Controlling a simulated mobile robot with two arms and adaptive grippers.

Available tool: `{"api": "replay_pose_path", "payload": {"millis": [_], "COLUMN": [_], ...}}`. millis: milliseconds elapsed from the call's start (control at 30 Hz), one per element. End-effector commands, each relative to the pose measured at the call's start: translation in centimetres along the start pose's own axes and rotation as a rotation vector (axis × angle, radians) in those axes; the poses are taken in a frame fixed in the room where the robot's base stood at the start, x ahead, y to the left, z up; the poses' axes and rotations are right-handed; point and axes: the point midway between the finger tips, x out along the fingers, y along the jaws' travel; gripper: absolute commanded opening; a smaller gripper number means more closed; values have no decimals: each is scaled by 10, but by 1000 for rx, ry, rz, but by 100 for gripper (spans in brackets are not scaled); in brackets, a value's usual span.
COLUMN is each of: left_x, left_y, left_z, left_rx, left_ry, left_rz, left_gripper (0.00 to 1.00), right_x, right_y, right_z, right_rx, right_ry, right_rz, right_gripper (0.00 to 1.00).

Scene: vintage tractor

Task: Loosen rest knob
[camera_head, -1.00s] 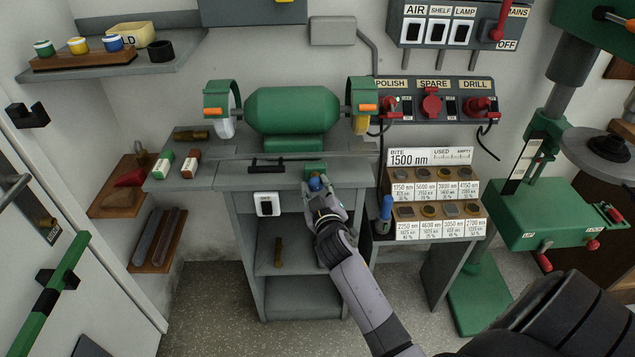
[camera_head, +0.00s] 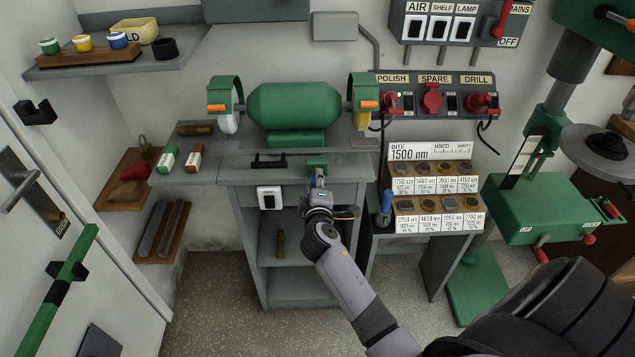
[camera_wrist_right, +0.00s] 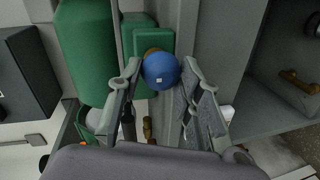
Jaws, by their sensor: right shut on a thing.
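The rest knob is a blue ball (camera_wrist_right: 160,70) between the fingertips of my right gripper (camera_wrist_right: 159,82) in the right wrist view. A brown stem part shows just behind it, against a green block (camera_wrist_right: 154,41). In the head view my right gripper (camera_head: 318,182) is at the front edge of the grinder bench, just below the small green rest block (camera_head: 317,162). It is shut on the knob, which it mostly hides there. My left gripper is not in view.
The green bench grinder (camera_head: 293,108) stands behind the knob. A white switch (camera_head: 269,198) is on the bench front to the left, with a black handle (camera_head: 268,162) above. A blue-handled tool (camera_head: 386,206) and the sample rack (camera_head: 433,207) stand to the right.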

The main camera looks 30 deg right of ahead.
Motion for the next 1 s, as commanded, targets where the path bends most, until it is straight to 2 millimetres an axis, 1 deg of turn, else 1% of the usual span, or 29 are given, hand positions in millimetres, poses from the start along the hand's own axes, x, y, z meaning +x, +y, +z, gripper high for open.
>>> {"api": "replay_pose_path", "payload": {"millis": [33,267,667,700,1000], "left_x": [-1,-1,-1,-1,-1], "left_y": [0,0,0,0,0], "left_z": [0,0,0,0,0], "left_rx": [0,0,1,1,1], "left_ry": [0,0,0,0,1], "left_rz": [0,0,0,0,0], "left_gripper": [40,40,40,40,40], "right_x": [1,1,1,1,0], "right_y": [5,4,5,5,2], "right_z": [-2,-2,-2,-2,-1], "right_rx": [-15,-54,-58,-58,-58], "right_ry": [1,-7,-7,-7,-10], "right_rz": [9,11,12,12,7], "right_gripper": [5,5,5,35,54]}}
